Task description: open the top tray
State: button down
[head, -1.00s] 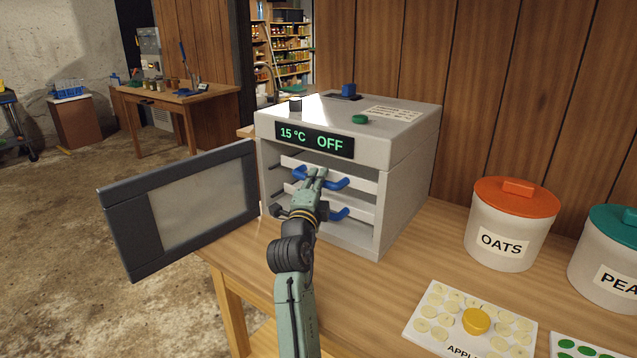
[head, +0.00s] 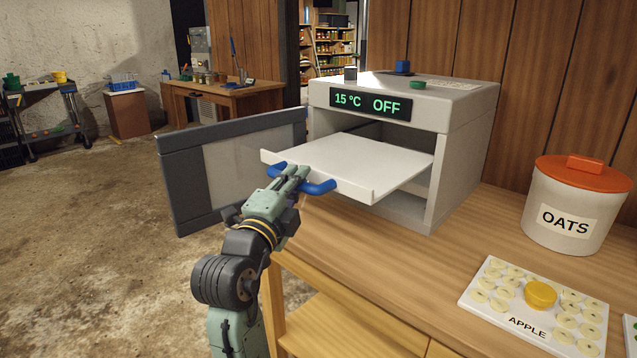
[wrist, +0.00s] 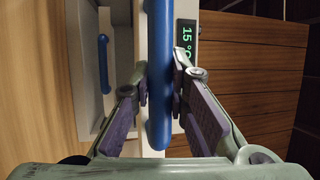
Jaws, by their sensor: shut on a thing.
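The white top tray (head: 365,163) is pulled well out of the grey dehydrator box (head: 465,110) and sticks out level over the table's front. Its blue handle (head: 318,187) is at the front edge. My gripper (head: 290,172) is shut on this handle; in the wrist view the blue bar (wrist: 158,70) runs between the two fingers (wrist: 160,88). The box's door (head: 240,160) stands open to the left. A lower blue handle (wrist: 104,62) shows in the wrist view, further back. In the head view the lower tray is hidden by the top tray.
The box stands on a wooden table (head: 420,280). An oats jar (head: 570,215) with an orange lid is at the right. An apple-slice board (head: 505,325) with a yellow knob lies at the front right. The display (head: 370,103) reads 15 °C OFF.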

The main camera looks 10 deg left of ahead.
jog(key=shift+s+a, duration=0.6)
jog(key=shift+s, duration=0.3)
jog(key=c, duration=1.5)
grip_release()
jog(key=shift+c, duration=0.2)
jog(key=v, duration=1.2)
jog(key=shift+a, duration=0.15)
